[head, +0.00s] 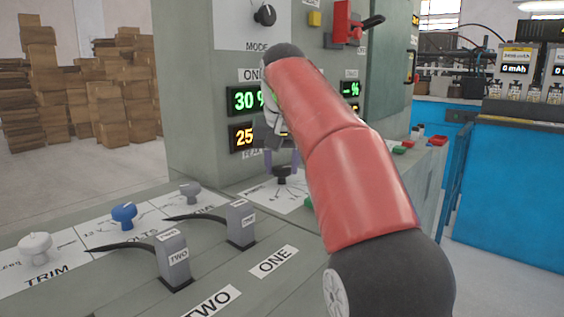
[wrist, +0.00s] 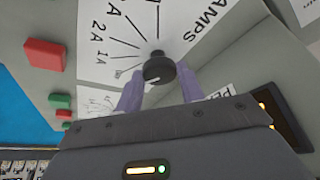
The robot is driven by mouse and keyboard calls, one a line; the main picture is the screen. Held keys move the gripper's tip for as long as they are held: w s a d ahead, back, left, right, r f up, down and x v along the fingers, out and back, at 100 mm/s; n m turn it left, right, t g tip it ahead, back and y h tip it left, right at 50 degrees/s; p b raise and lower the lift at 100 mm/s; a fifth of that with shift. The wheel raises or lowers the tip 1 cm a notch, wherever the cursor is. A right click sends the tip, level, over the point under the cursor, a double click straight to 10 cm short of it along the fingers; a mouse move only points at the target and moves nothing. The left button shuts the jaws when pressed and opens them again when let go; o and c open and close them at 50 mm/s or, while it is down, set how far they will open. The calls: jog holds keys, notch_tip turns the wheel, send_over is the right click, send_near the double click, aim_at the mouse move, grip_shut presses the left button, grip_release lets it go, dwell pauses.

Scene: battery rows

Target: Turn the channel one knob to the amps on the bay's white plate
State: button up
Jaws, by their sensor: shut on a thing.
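The black AMPS knob (wrist: 158,68) stands on a white dial plate (wrist: 128,28) printed with AMPS, lines and marks such as 1A and 2A. My gripper (wrist: 158,82) has its two purple fingers on either side of the knob and is shut on it. In the head view the knob (head: 282,174) shows under my gripper (head: 281,160), on the sloped desk before the grey bay. A short pale mark on the knob shows in the wrist view, but its exact reading is unclear. I cannot make out the bay's white plate with an amps figure.
Blue (head: 124,214), white (head: 36,246) and grey (head: 190,190) knobs and two cabled plugs marked ONE (head: 241,224) and TWO (head: 172,257) stand left on the desk. Green 30 % (head: 246,99) and amber 25 (head: 243,136) displays are partly behind my arm. Red and green buttons lie beyond.

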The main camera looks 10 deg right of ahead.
jog(key=shift+r, duration=0.1)
jog(key=shift+a+r+m+g+h+p, duration=0.1)
jog(key=shift+m+g+h+p, duration=0.25)
jog(key=shift+m+p, duration=0.75)
jog(key=shift+w+m+h+p, duration=0.1)
jog(key=shift+m+h+p, duration=0.55)
jog(key=shift+m+p, duration=0.8)
jog(key=shift+m, duration=0.25)
jog(key=o, duration=1)
jog(key=shift+c, duration=0.2)
jog(key=shift+f, duration=0.2)
jog(key=shift+r, duration=0.1)
